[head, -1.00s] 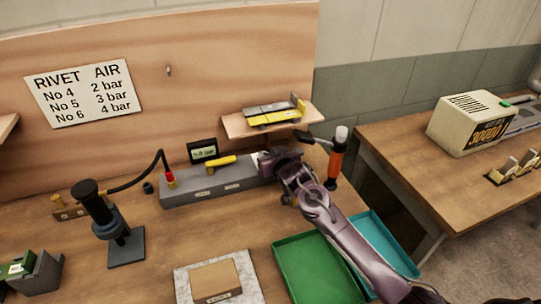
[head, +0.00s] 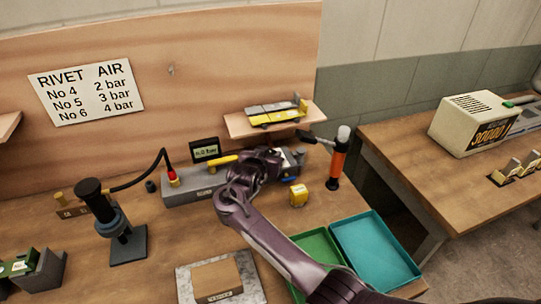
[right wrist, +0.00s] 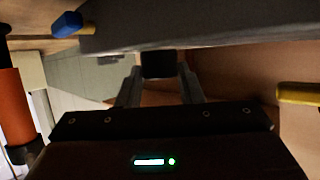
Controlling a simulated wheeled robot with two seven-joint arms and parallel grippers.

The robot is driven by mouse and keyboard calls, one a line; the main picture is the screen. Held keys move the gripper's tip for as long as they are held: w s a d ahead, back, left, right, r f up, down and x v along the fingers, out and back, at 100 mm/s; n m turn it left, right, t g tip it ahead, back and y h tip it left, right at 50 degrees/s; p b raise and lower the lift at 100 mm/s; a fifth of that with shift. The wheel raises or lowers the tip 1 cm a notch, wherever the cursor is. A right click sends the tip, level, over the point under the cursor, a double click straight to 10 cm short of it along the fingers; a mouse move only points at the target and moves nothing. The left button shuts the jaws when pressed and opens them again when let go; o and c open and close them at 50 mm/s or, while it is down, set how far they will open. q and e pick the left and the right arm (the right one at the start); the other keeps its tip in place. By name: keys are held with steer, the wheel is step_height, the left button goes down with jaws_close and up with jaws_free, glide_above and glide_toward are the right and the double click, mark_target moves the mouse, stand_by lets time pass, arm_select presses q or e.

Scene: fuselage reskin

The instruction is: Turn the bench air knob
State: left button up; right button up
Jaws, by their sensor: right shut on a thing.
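The bench air unit (head: 190,190) is a long grey box at the back of the wooden bench, with a small dark display (head: 205,150) on top; its digits are too small to read surely. My right gripper (head: 272,160) is at the unit's right part, where my wrist hides much of its front. In the right wrist view, the gripper's two fingers (right wrist: 160,82) are shut on a dark knob (right wrist: 158,63) against the grey unit. In the head view the knob is hidden. My left gripper is not in view.
A yellow handle (head: 222,160) lies along the unit's top. A small yellow box (head: 298,195) and an orange-handled tool (head: 338,160) stand to the right. A shelf (head: 240,126) overhangs behind. Green (head: 316,247) and teal (head: 376,249) trays lie in front.

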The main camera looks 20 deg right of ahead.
steer(key=shift+a+m+g+h+b, duration=0.15)
steer(key=shift+m+g+h+b, duration=0.25)
steer(key=shift+m+h, duration=0.2)
steer(key=o, duration=1)
steer(key=shift+w, duration=0.1)
steer(key=shift+c, duration=0.2)
